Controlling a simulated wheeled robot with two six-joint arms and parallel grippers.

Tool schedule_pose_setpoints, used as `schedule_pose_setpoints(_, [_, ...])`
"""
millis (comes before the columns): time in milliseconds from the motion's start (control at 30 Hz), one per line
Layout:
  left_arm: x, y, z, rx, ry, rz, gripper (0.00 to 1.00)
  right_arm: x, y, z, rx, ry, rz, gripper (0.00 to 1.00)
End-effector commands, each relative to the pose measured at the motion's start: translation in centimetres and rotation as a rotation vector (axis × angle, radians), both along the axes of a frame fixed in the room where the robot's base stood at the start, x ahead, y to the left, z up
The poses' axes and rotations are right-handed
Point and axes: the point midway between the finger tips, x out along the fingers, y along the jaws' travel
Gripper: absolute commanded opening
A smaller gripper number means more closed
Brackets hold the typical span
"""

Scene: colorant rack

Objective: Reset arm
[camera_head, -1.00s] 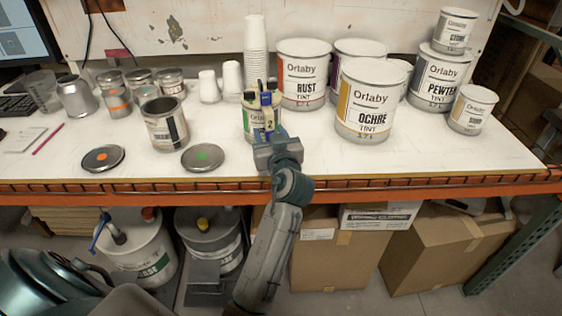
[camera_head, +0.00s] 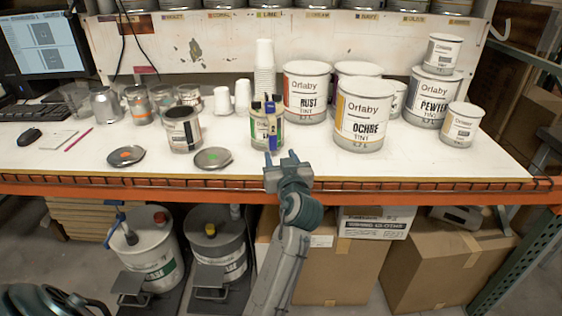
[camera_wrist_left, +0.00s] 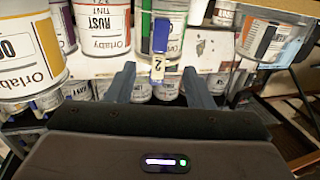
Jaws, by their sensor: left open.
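My left gripper (camera_head: 281,157) is open and empty at the front edge of the white bench (camera_head: 330,165). Its two fingers point toward a small green-labelled can (camera_head: 258,134) that holds upright items, among them a blue one (camera_head: 269,112). A gap shows between the fingertips and the can. In the left wrist view the spread fingers (camera_wrist_left: 160,82) appear on either side of the blue item's tag (camera_wrist_left: 158,68), marked 2, which lies beyond them. My right gripper is not in view.
Large tint cans, including Rust (camera_head: 306,95) and Ochre (camera_head: 362,115), stand right of the small can. An open tin (camera_head: 183,130) and two lids, one with a green dot (camera_head: 213,158), lie left. The orange beam (camera_head: 150,188) runs below the bench edge.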

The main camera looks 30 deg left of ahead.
Motion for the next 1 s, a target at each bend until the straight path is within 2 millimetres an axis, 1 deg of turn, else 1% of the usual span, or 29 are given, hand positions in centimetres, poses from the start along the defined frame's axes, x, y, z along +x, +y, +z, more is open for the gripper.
schedule_pose_setpoints(333, [-0.1, 0.0, -0.2, -0.002, 0.005, 0.0, 0.47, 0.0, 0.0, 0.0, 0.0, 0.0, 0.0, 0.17])
schedule_pose_setpoints(367, [-0.3, 0.1, -0.5, -0.005, 0.013, -0.001, 0.47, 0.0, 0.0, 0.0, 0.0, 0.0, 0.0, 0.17])
schedule_pose_setpoints(467, [-1.7, 0.4, -3.0, -0.027, 0.077, -0.01, 0.47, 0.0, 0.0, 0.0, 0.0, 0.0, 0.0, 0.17])
schedule_pose_setpoints(567, [-4.6, 0.7, -7.4, -0.072, 0.203, -0.038, 0.47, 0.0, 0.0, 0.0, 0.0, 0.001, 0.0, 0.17])
schedule_pose_setpoints(600, [-6.1, 0.7, -9.5, -0.093, 0.267, -0.055, 0.47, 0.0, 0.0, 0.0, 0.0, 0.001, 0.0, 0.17])
schedule_pose_setpoints(667, [-8.8, 0.6, -12.6, -0.127, 0.373, -0.09, 0.47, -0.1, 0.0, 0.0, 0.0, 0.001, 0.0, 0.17])
schedule_pose_setpoints(700, [-10.6, 0.4, -14.5, -0.148, 0.443, -0.116, 0.47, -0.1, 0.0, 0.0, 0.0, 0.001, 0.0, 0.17])
schedule_pose_setpoints(767, [-13.5, -0.1, -17.2, -0.179, 0.552, -0.162, 0.47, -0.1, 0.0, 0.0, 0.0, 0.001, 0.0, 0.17])
schedule_pose_setpoints(800, [-15.5, -0.5, -18.7, -0.198, 0.622, -0.196, 0.47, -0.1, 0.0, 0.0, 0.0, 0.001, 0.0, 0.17])
schedule_pose_setpoints(900, [-20.1, -1.7, -21.7, -0.238, 0.778, -0.283, 0.47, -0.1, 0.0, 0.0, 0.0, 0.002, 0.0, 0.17])
schedule_pose_setpoints(1000, [-23.8, -2.8, -23.5, -0.266, 0.896, -0.359, 0.47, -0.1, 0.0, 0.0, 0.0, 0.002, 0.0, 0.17])
